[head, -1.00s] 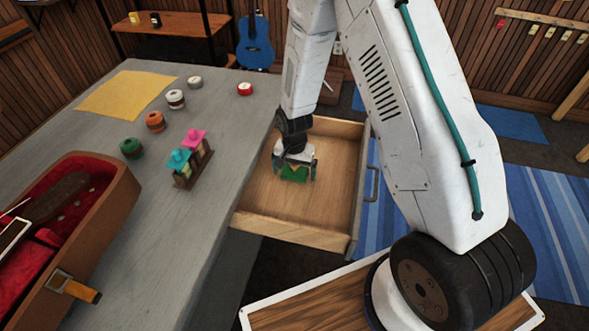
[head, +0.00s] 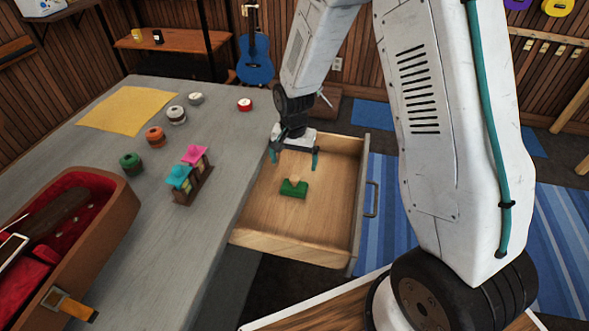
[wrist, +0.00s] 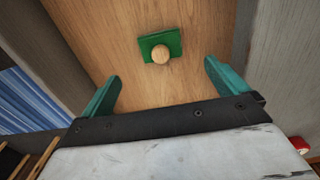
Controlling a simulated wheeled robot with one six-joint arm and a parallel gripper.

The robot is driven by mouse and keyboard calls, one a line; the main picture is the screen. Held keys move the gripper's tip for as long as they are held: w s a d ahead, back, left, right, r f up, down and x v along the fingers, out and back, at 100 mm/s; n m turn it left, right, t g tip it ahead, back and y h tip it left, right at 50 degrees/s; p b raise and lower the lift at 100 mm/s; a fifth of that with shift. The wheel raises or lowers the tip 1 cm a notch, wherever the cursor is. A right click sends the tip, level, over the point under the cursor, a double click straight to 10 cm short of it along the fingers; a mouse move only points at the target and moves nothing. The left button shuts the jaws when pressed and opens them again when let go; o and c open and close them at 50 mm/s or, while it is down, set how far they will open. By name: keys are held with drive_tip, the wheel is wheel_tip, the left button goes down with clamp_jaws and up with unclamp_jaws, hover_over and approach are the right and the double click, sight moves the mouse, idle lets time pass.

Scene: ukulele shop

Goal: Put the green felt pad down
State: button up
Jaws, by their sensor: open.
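The green felt pad (head: 293,190) lies flat on the floor of the open wooden drawer (head: 263,229), with a round wooden knob on top. In the wrist view the pad (wrist: 174,39) shows beyond the fingertips, with its knob at the near edge. My gripper (head: 294,158) is open and empty, above the drawer and apart from the pad. Its two teal fingers (wrist: 160,82) are spread wide in the wrist view, with nothing between them.
A blue striped rug (head: 393,220) lies right of the drawer.

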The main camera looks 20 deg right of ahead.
drive_tip(key=s+d+r+n, duration=0.15)
drive_tip(key=s+r, duration=0.35)
drive_tip(key=r, duration=0.5)
drive_tip(key=s+d+r+n, duration=0.1)
drive_tip(key=s+r+n, duration=0.1)
drive_tip(key=s+r, duration=0.6)
drive_tip(key=s+r+n, duration=0.2)
drive_tip(key=s+r, duration=0.3)
drive_tip(key=s, duration=0.3)
drive_tip(key=s+r+n+t, duration=0.1)
drive_tip(key=s+r, duration=0.5)
drive_tip(key=s, duration=0.3)
drive_tip(key=shift+d+n, duration=0.35)
drive_tip(key=shift+d, duration=0.1)
drive_tip(key=shift+w, duration=0.1)
